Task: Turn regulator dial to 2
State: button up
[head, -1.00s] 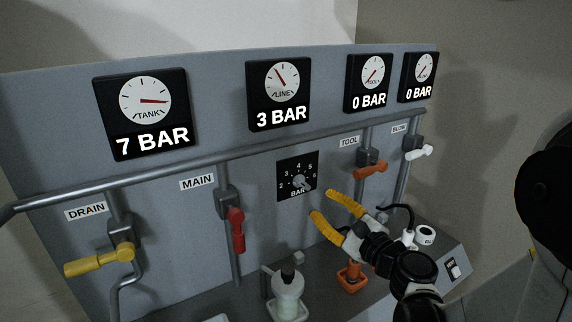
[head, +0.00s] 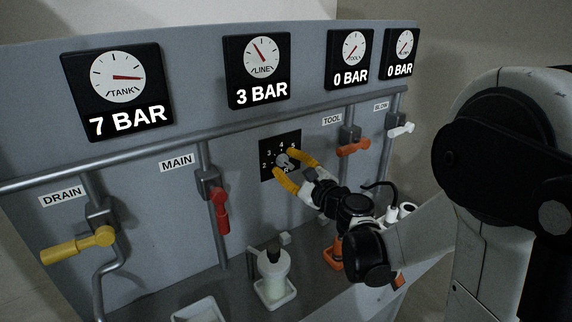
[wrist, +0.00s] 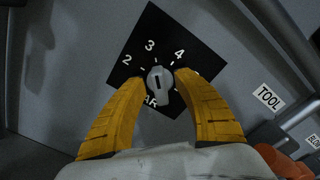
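The regulator dial is a small grey knob (wrist: 160,79) on a black square plate (wrist: 196,52) marked with numbers from 2 upward. In the head view the knob (head: 282,160) sits at the middle of the plate (head: 268,172), below the LINE gauge, which reads 3 BAR. My gripper (wrist: 156,90) has two yellow fingers, spread apart with the knob between their tips. In the wrist view a small gap seems to show on the knob's left; the right tip is very close to it. I cannot tell whether it touches. In the head view my gripper (head: 286,166) partly covers the plate.
The red MAIN lever (head: 221,211) hangs left of the plate and the orange TOOL lever (head: 353,148) is to its right. A pipe (head: 190,143) runs above. A white bottle (head: 272,275) and an orange object (head: 333,257) stand on the shelf below.

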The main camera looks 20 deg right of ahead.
jog(key=shift+c, duration=0.4)
grip_shut()
jog(key=n, duration=0.4)
jog(key=shift+n+b, duration=0.4)
jog(key=shift+n, duration=2)
